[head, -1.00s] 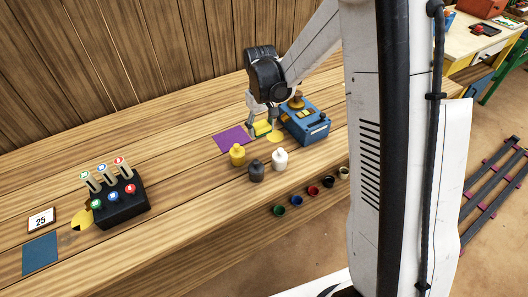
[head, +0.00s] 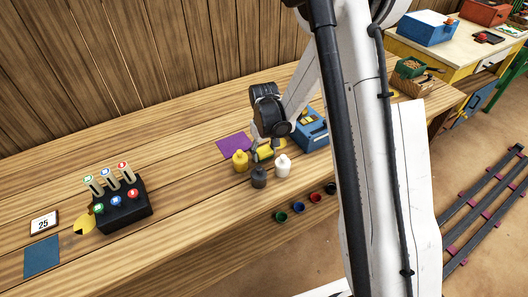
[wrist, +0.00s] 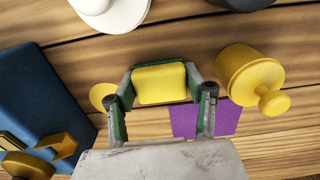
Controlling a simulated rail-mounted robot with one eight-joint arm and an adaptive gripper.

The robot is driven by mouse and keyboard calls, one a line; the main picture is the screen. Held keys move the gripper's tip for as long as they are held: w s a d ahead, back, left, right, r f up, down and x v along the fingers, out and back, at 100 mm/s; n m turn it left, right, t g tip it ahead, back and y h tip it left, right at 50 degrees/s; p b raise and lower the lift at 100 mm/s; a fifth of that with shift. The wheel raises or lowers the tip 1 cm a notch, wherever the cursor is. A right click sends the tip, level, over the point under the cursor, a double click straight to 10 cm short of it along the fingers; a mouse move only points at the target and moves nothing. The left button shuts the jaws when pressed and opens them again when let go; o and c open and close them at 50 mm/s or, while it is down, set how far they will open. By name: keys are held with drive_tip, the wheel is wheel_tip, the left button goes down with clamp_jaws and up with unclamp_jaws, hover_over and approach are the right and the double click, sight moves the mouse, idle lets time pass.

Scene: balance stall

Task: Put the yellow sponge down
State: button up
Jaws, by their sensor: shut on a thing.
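In the wrist view the sponge (wrist: 160,83) is a yellow block between the two fingers. My gripper (wrist: 160,88) is shut on it, one finger against each end. In the head view my gripper (head: 265,150) is low over the wooden counter. I cannot tell whether the sponge touches the wood. A purple mat (head: 233,145) lies to the left of the gripper; it also shows in the wrist view (wrist: 226,117).
Close by stand a yellow weight (head: 240,161), a dark grey weight (head: 259,177) and a white weight (head: 283,165). A blue box (head: 311,132) stands to the right. A black lever block (head: 123,207) is at the left. Bare counter (head: 190,195) lies between.

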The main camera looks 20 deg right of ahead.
sight(264, 151)
drive_tip(key=shift+f+b, duration=0.3)
drive_tip(key=shift+b, duration=0.05)
drive_tip(key=o, duration=1.3)
drive_tip(key=shift+o, duration=0.2)
drive_tip(key=shift+r, duration=0.1)
wheel_tip(264, 151, up, 13)
drive_tip(key=s+r+m+t, duration=0.1)
drive_tip(key=s+r+t, duration=0.2)
drive_tip(key=s+r, duration=0.85)
drive_tip(key=s+r+m+t, duration=0.1)
drive_tip(key=s+r+t, duration=0.3)
drive_tip(key=s, duration=1)
drive_tip(key=shift+r+m+p, duration=0.15)
drive_tip(key=shift+m+p, duration=0.15)
